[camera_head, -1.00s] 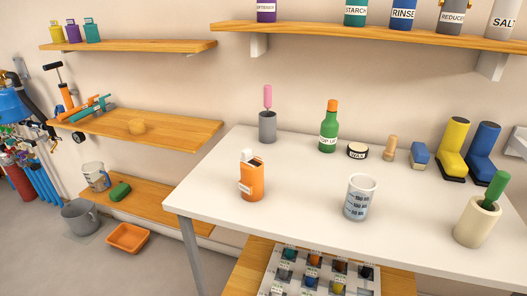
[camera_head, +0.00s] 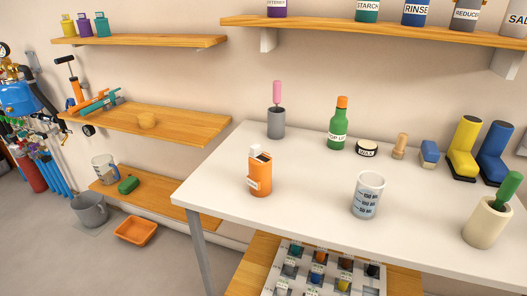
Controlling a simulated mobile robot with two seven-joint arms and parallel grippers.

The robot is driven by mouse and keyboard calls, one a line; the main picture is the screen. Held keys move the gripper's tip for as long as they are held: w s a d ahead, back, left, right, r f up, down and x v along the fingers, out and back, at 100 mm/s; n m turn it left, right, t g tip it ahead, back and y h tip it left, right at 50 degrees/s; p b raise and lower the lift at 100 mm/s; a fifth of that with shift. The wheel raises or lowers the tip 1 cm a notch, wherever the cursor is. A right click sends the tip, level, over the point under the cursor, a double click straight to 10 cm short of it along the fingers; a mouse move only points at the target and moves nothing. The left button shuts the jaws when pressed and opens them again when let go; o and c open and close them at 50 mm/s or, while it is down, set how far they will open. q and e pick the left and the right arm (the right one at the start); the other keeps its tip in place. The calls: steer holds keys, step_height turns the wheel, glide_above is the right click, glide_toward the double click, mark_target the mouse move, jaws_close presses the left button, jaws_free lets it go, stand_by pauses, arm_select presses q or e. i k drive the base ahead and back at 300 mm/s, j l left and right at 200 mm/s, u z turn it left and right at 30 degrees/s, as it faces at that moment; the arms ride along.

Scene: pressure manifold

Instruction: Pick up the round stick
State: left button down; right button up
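No single thing is plainly the round stick, and several things have a rounded shape. A pink rounded stick (camera_head: 277,93) stands upright in a grey cylindrical cup (camera_head: 276,123) at the back left of the white table (camera_head: 315,190). A thick green rounded stick (camera_head: 508,188) leans in a cream cup (camera_head: 486,222) at the right front. A small wooden peg-like piece (camera_head: 400,146) stands at the back. The lower ends of the pink and green sticks are hidden in their cups. Neither of my grippers is in view.
On the table are an orange inhaler-like bottle (camera_head: 259,171), a measuring beaker (camera_head: 367,196), a green bottle (camera_head: 338,125), a wax tin (camera_head: 367,148), a blue-topped block (camera_head: 429,152) and yellow and blue boot-shaped things (camera_head: 465,145). A compartment tray (camera_head: 270,284) sits below. The table's left front is clear.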

mark_target(513, 179)
steer(key=z, duration=1.45)
steer(key=u, duration=1.5)
steer(key=k+l+u, duration=0.2)
steer(key=l, duration=0.15)
steer(key=k+l+u, duration=0.2)
steer(key=l, duration=0.15)
steer(key=k+l, duration=0.25)
steer(key=l, duration=0.2)
